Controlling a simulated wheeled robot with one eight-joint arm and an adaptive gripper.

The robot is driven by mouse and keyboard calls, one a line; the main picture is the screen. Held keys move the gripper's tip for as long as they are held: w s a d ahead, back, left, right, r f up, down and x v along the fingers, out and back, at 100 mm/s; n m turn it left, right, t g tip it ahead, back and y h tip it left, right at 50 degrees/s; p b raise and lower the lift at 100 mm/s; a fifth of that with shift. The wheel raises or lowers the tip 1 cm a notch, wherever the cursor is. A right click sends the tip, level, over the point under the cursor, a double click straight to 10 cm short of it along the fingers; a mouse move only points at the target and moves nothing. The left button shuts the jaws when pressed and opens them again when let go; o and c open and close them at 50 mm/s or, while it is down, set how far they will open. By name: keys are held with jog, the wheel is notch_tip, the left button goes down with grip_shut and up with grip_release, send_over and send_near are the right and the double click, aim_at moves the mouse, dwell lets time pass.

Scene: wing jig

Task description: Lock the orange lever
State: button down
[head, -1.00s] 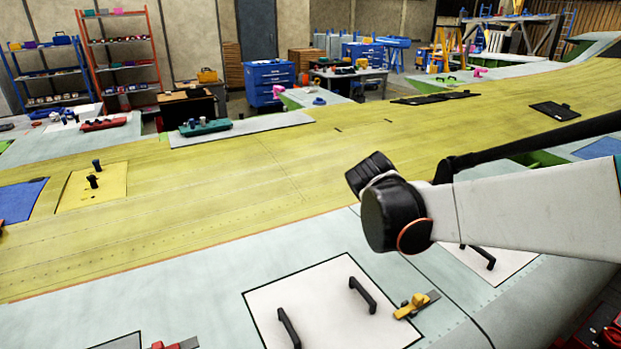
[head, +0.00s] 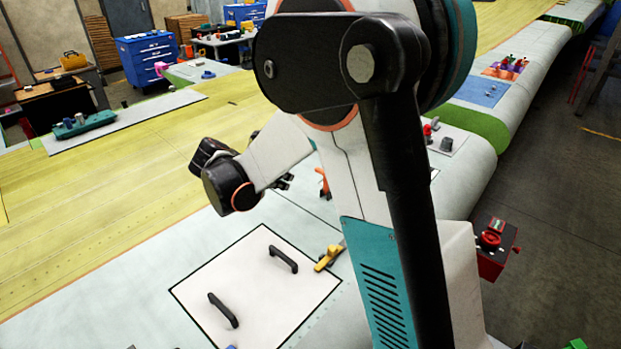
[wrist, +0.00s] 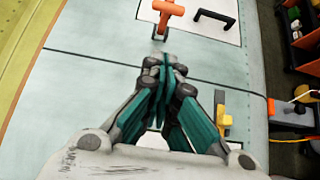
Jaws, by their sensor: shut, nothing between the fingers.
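The orange lever (head: 323,183) stands on the pale wing surface, partly hidden behind my arm in the head view. In the wrist view the orange lever (wrist: 168,12) shows a T-shaped orange handle on a grey base at the top edge, ahead of my fingertips. My gripper (wrist: 163,65) is shut and empty, with a clear gap to the lever. In the head view my gripper (head: 284,182) shows as small dark fingers to the left of the lever. Whether the fingers touch the surface cannot be told.
A yellow lever (head: 328,258) sits beside a white panel (head: 250,292) with two black handles; it also shows in the wrist view (wrist: 222,115). Another black handle (wrist: 216,16) is right of the orange lever. A red box (head: 495,248) stands off the wing's right edge.

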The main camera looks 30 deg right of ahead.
send_near(325, 182)
jog(key=shift+x, duration=1.2)
jog(key=shift+w+a+f, duration=0.1)
jog(key=shift+w+f, duration=0.05)
jog(key=shift+w, duration=0.05)
